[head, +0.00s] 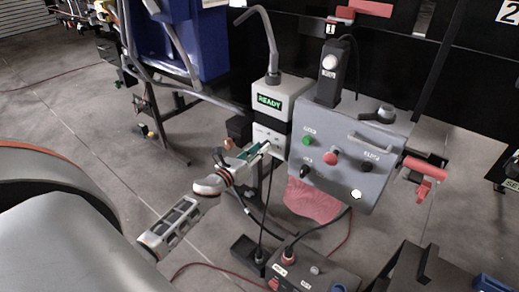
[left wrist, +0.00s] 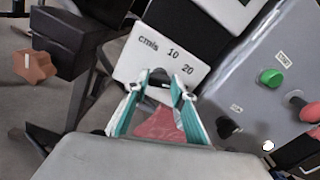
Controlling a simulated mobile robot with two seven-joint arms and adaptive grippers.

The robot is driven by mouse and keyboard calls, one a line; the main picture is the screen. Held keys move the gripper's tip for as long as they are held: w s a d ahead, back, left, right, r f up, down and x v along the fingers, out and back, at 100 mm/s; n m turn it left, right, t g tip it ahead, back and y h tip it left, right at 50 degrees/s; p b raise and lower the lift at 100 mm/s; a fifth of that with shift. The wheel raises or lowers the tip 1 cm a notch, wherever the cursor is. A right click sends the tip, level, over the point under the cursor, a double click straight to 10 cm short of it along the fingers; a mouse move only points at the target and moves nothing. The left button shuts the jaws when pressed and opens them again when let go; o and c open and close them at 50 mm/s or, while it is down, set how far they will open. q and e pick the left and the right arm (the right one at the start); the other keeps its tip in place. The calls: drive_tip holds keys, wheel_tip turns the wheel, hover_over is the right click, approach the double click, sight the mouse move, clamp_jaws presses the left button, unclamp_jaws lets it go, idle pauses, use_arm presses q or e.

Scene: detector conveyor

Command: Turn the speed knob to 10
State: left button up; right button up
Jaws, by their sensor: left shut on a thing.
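The white speed controller box (head: 262,132) stands left of the grey panel, with a green READY display (head: 269,102) on its upper part. In the left wrist view its white face (left wrist: 142,50) carries the marks "cm/s", "10" and "20". The dark speed knob (left wrist: 158,76) sits just below these marks, between my fingertips. My left gripper (head: 262,149) reaches the lower face of the box from the left. It also shows in the left wrist view (left wrist: 158,88), with its teal-edged fingers shut on the knob. The fingers partly cover the knob, and I cannot tell where it points. My right gripper is not in view.
A grey panel (head: 370,142) with green, red and black controls stands close to the right of the box. An orange-brown star-shaped knob (left wrist: 34,66) is at left in the wrist view. Open floor is at left.

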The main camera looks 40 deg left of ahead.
use_arm(q)
drive_tip(key=n+p, duration=0.1)
drive_tip(key=n, duration=0.6)
drive_tip(key=n+p, duration=0.2)
drive_tip(key=n, duration=0.5)
drive_tip(key=shift+a+f, duration=0.1)
drive_tip(key=shift+f, duration=0.1)
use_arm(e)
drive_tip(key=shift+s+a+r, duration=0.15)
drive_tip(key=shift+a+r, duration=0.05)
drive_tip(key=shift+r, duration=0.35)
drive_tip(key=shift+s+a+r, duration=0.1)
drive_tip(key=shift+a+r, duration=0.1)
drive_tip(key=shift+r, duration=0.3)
use_arm(q)
drive_tip(key=o, duration=1.1)
drive_tip(key=s, duration=1.2)
drive_tip(key=shift+a, duration=0.25)
